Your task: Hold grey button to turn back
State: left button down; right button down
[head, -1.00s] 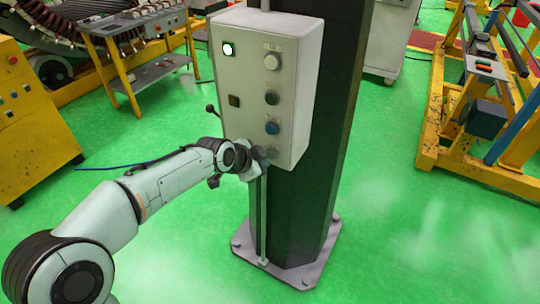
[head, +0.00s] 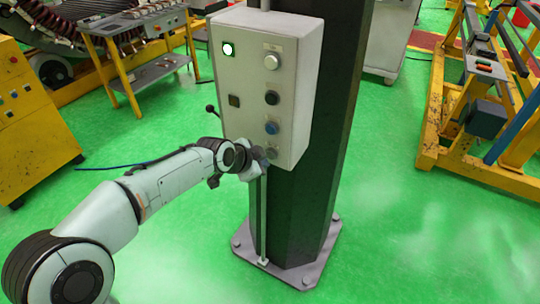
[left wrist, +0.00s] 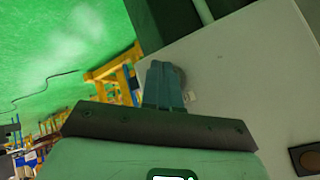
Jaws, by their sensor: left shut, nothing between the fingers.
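A light grey control box (head: 252,85) is fixed to a dark column. Its front has a column of round knobs: a pale grey one (head: 272,61) on top, a black one (head: 272,97), a blue one (head: 271,127), and a grey one (head: 272,152) at the bottom, partly hidden by my gripper. My left gripper (head: 262,162) is shut and empty, with its tips at the bottom grey button. In the left wrist view the closed fingers (left wrist: 160,86) reach the box face, and a grey round edge (left wrist: 181,80) shows beside them. I cannot tell how far the button is pressed. My right gripper is out of view.
The column's bolted base plate (head: 310,270) stands on open green floor. A yellow frame (head: 436,120) is at right.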

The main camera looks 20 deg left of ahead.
pick_arm(q)
jog(key=shift+w, duration=0.15)
jog(key=shift+w, duration=0.35)
jog(key=shift+w, duration=0.35)
dwell(0.8)
jog(key=shift+s, duration=0.1)
dwell(4.6)
jog(key=shift+s+b, duration=0.4)
jog(key=shift+s, duration=0.35)
jog(key=shift+s+a+b, duration=0.2)
jog(key=shift+s+b, duration=1.35)
jog(key=shift+s, duration=0.9)
